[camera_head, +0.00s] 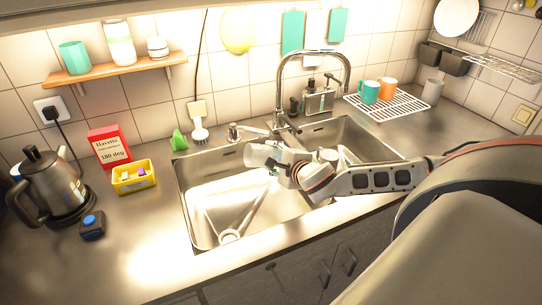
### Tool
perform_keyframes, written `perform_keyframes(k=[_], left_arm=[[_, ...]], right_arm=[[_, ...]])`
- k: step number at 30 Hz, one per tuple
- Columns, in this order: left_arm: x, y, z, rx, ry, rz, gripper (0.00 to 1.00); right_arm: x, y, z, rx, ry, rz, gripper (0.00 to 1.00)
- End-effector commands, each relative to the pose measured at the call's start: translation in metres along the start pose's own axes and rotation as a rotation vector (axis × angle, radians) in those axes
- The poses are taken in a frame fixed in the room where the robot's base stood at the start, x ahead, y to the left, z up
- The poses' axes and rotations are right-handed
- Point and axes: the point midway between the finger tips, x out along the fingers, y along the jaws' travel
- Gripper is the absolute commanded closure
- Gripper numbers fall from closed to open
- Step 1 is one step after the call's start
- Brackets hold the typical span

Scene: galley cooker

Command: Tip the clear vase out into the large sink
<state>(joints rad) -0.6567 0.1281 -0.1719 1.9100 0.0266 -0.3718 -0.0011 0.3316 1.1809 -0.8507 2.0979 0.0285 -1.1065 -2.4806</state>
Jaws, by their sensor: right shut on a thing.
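The clear vase (262,155) is tilted onto its side over the large sink (205,225), its open end toward the left. My right gripper (285,170) is shut on the vase, reaching in from the right above the sink's divider side. The large sink is the left basin, with a drain (230,236) near its front. Whether anything is left inside the vase is too small to tell. My left gripper is not in view.
The faucet (312,54) arches behind the basins. A small sink (352,133) lies to the right, with a drying rack (394,101) and mugs beyond. A kettle (52,185), red box (108,146) and yellow tub (134,178) stand left.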

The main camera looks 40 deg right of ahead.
Motion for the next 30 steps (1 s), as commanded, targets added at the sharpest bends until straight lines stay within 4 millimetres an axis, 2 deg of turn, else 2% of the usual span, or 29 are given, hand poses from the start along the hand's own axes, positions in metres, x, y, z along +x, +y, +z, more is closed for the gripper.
perform_keyframes(k=[8,16,30], left_arm=[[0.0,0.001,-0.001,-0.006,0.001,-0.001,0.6],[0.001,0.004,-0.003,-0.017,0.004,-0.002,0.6],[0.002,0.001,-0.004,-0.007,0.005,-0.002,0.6]], right_arm=[[0.001,0.001,0.001,-0.024,0.009,-0.001,0.81],[0.004,0.008,-0.001,-0.153,0.063,-0.001,0.81],[0.005,0.012,0.0,-0.217,0.089,-0.002,0.81]])
